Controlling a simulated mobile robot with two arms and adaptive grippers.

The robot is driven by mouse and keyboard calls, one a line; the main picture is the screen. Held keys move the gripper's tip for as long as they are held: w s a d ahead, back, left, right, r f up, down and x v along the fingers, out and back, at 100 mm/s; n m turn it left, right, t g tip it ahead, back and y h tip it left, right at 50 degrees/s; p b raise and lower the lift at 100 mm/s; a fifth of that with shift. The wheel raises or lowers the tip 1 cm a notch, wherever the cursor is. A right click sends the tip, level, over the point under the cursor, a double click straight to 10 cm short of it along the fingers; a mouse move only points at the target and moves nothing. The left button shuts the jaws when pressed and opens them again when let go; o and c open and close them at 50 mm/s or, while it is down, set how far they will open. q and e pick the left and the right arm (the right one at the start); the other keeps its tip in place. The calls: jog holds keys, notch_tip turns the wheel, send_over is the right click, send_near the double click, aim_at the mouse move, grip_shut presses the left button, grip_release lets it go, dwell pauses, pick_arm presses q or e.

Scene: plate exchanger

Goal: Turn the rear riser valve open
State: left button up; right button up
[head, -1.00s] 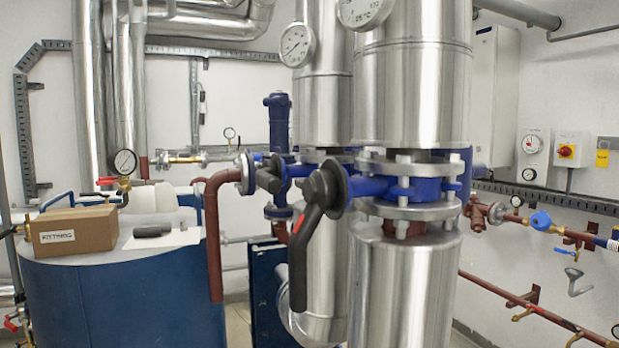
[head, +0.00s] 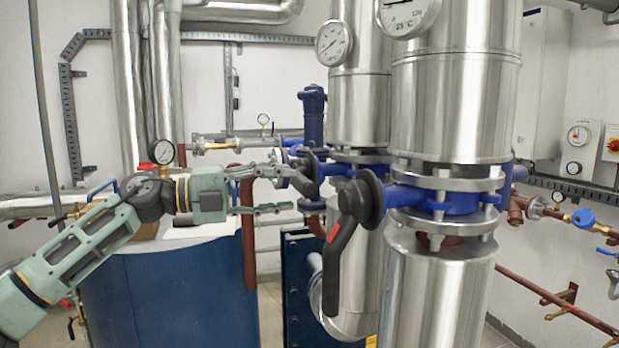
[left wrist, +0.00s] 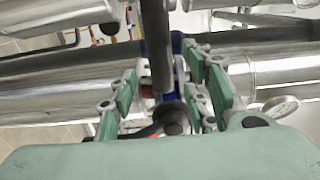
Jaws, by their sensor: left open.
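The rear riser valve is a blue body (head: 313,170) on the rear steel riser, with a dark grey lever (head: 301,182) that points toward me and looks foreshortened. My left gripper (head: 286,188) reaches in from the left. It is open, its fingertips close to the lever, one above and one below. In the left wrist view a dark grey bar (left wrist: 157,50), which looks like this lever, lies between the two green fingers. I cannot tell whether they touch it. My right gripper is not in view.
The front riser's blue valve (head: 440,203) has a black lever (head: 340,265) with a red mark, hanging down close to the right of my left gripper. A blue tank (head: 165,295) stands below my left arm. A rust-red pipe (head: 248,250) runs down beside the tank.

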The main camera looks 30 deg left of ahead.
aim_at(298, 185)
pick_arm(q)
jog(key=x, duration=0.1)
jog(key=p+x, duration=0.2)
jog(key=x, duration=0.1)
jog(key=shift+d+r, duration=0.1)
jog(key=shift+r, duration=0.25)
jog(key=shift+w+d+f+p, duration=0.15)
jog(key=shift+w+d+p, duration=0.15)
jog(key=shift+w+p, duration=0.1)
jog(key=shift+w+f, duration=0.1)
jog(key=shift+f, duration=0.05)
jog(key=shift+c, duration=0.5)
jog(key=c, duration=0.7)
grip_shut()
